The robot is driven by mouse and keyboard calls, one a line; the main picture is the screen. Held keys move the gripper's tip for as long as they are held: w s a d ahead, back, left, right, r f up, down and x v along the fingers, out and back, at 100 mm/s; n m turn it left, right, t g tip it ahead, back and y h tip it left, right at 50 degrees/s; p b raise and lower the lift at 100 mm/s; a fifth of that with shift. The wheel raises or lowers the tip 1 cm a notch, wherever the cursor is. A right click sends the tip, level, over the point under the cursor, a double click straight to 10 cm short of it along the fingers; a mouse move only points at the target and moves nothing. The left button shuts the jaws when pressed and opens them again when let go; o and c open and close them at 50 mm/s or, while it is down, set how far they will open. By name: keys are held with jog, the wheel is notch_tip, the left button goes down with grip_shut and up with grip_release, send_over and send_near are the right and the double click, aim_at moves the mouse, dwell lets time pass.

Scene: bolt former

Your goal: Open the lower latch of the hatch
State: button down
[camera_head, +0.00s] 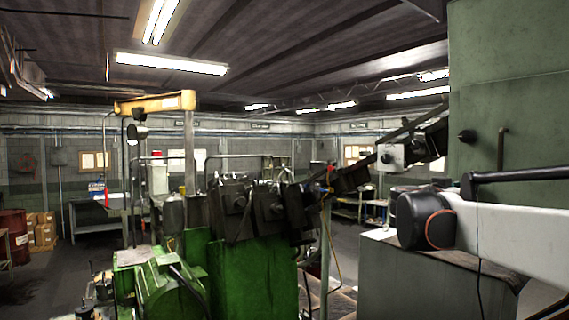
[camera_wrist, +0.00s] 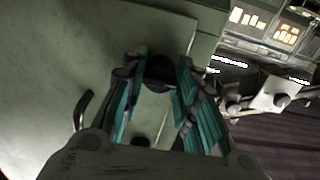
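The hatch is a grey-green panel at the right of the head view (camera_head: 540,100), and its flat surface fills the left of the wrist view (camera_wrist: 50,60). A dark round knob, which looks like a latch, sits on its left edge in the head view (camera_head: 467,136). In the wrist view a dark round knob (camera_wrist: 160,72) lies between my fingertips; I cannot tell whether it is the lower latch. My gripper (camera_wrist: 158,82) has its teal-padded fingers apart on either side of this knob. Contact is not clear. The head view does not show my gripper.
A thin bar handle (camera_head: 502,150) stands on the panel; a curved handle also shows in the wrist view (camera_wrist: 82,110). A green machine (camera_head: 240,275) with dark tooling stands left of the panel. A grey box-like housing (camera_head: 400,280) is below my arm. Open floor lies at far left.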

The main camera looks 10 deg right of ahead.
jog(key=m, duration=1.1)
jog(key=shift+s, duration=0.15)
jog(key=c, duration=1)
grip_release()
jog(key=shift+c, duration=0.2)
jog(key=shift+a, duration=0.15)
